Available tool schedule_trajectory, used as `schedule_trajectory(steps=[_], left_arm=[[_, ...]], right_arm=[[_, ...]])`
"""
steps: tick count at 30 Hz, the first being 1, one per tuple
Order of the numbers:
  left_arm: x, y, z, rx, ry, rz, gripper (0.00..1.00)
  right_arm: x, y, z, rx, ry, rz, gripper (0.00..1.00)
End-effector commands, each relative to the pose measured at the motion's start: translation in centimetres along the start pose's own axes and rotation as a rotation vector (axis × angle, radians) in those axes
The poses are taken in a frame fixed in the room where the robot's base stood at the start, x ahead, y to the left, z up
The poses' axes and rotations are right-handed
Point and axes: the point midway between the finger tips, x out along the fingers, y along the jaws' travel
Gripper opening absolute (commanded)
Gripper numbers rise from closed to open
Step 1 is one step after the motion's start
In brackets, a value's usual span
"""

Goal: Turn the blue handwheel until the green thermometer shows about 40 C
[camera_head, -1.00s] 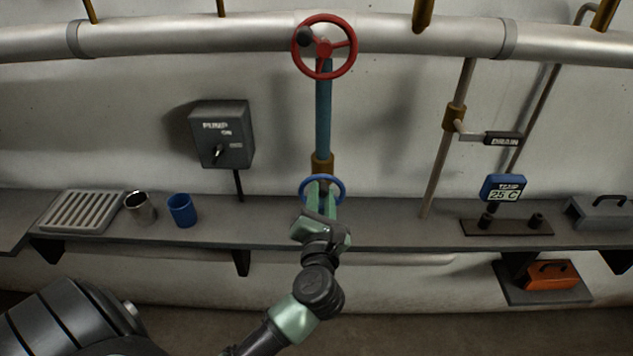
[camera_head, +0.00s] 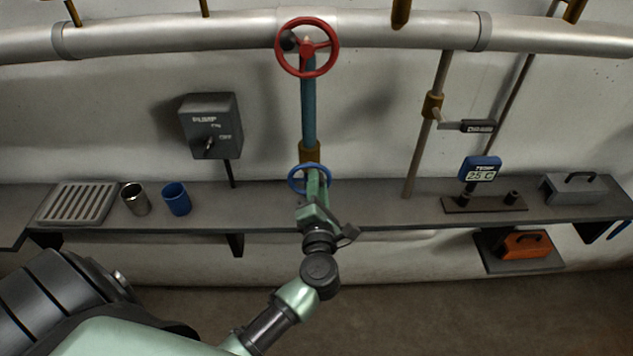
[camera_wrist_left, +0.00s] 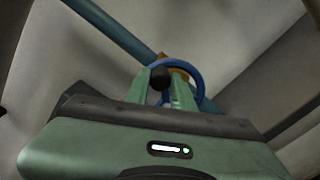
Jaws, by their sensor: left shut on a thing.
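The blue handwheel (camera_head: 296,188) sits low on a teal vertical pipe, just above the shelf. My left gripper (camera_head: 316,184) reaches it from below and in front, at the wheel's right side. In the left wrist view the blue handwheel (camera_wrist_left: 201,78) shows behind the fingers, and its dark knob (camera_wrist_left: 160,78) is held between the fingers of the left gripper (camera_wrist_left: 165,85). The fingers hide part of the wheel. A blue-cased temperature display (camera_head: 480,171) stands on the shelf at the right and reads 25 C on a pale green screen. My right gripper is not in view.
A red handwheel (camera_head: 334,47) sits above on the same pipe. A pump switch box (camera_head: 212,124) is on the wall at left, a drain lever (camera_head: 470,126) at right. A metal cup (camera_head: 135,199) and a blue cup (camera_head: 176,199) stand on the shelf (camera_head: 270,207).

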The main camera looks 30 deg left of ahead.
Motion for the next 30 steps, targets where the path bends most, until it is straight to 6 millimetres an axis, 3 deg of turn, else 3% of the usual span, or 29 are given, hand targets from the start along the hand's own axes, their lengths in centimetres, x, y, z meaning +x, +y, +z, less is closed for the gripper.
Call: schedule_trajectory(steps=[9, 10, 12, 23, 30], left_arm=[[-0.1, -0.3, -0.1, 0.000, 0.001, -0.006, 0.00], [-0.1, -0.3, -0.1, 0.000, 0.001, -0.006, 0.32], [-0.1, -0.3, -0.1, 0.000, 0.001, -0.005, 0.46], [-0.5, -0.2, -0.1, -0.001, 0.001, -0.003, 0.46], [-4.2, -0.5, -0.2, -0.003, 0.001, -0.006, 0.46]], right_arm=[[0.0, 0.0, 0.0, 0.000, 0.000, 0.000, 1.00], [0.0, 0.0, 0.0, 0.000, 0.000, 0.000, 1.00], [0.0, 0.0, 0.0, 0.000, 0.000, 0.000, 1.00], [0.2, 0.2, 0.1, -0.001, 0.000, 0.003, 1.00], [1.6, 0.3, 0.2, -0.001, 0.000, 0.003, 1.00]])
